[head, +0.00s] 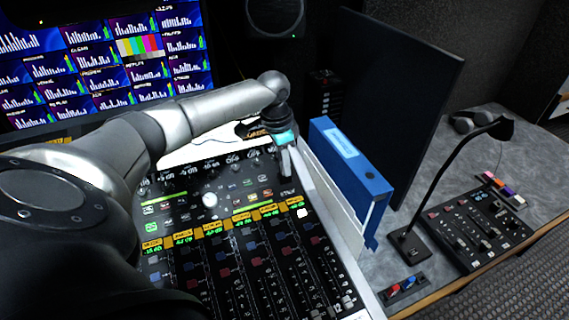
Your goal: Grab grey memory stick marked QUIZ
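My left arm reaches across from the left, and my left gripper (287,168) points down over the back right part of the mixing console (262,262). The gripper is small and seen from behind the wrist, so I cannot tell whether its fingers are open or shut, or whether anything is between them. I cannot make out a grey memory stick marked QUIZ; it may be hidden by the gripper or too small to tell. My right gripper is not in view.
A blue binder (350,165) stands just right of the console, before a dark monitor (398,90). Further right are a gooseneck lamp (440,180), a small control panel (470,230) and coloured sticks (500,187). A small holder (404,288) has red and blue pieces.

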